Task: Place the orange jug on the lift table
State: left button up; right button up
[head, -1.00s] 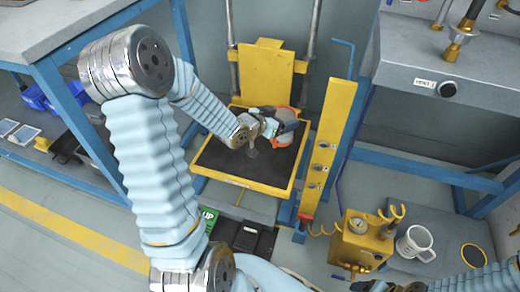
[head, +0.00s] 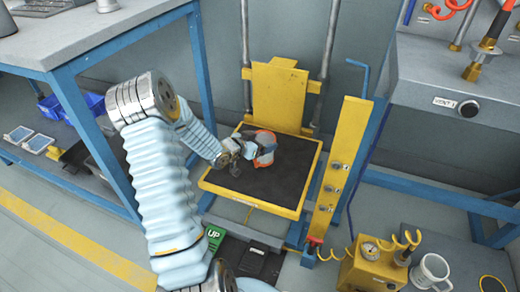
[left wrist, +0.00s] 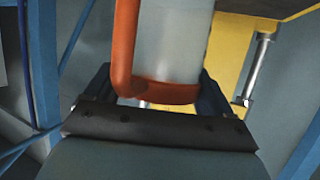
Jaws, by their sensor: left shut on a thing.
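The orange jug (head: 266,143), with an orange rim and a pale body, shows over the back part of the lift table in the head view. My left gripper (head: 250,150) is shut on it, and the fingers cover part of it. In the left wrist view, the jug's pale grey body and orange handle (left wrist: 125,45) stand between the fingers of the left gripper (left wrist: 155,88). The lift table (head: 285,190) has a black top with a yellow rim. I cannot tell whether the jug touches it. My right gripper is out of view.
A yellow post (head: 340,165) with knobs stands right of the lift table, and a yellow back plate (head: 280,95) rises behind it. A yellow gauge box (head: 372,268) and a white mug (head: 431,271) are at the lower right. The table's front and right are clear.

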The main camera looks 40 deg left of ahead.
pick_arm(q)
jog(key=shift+a+f+b, duration=0.2)
jog(key=shift+f, duration=0.8)
jog(key=shift+a+f+b, duration=0.15)
jog(key=shift+f, duration=0.8)
jog(key=shift+f, duration=0.1)
jog(key=shift+f, duration=0.15)
jog(key=o, duration=1.2)
jog(key=shift+o, duration=0.2)
jog(key=shift+r, duration=0.45)
jog(key=d+p+v, duration=0.1)
jog(key=p+v, duration=0.1)
jog(key=v, duration=0.9)
jog(key=shift+s+a, duration=0.45)
jog(key=shift+a, duration=0.05)
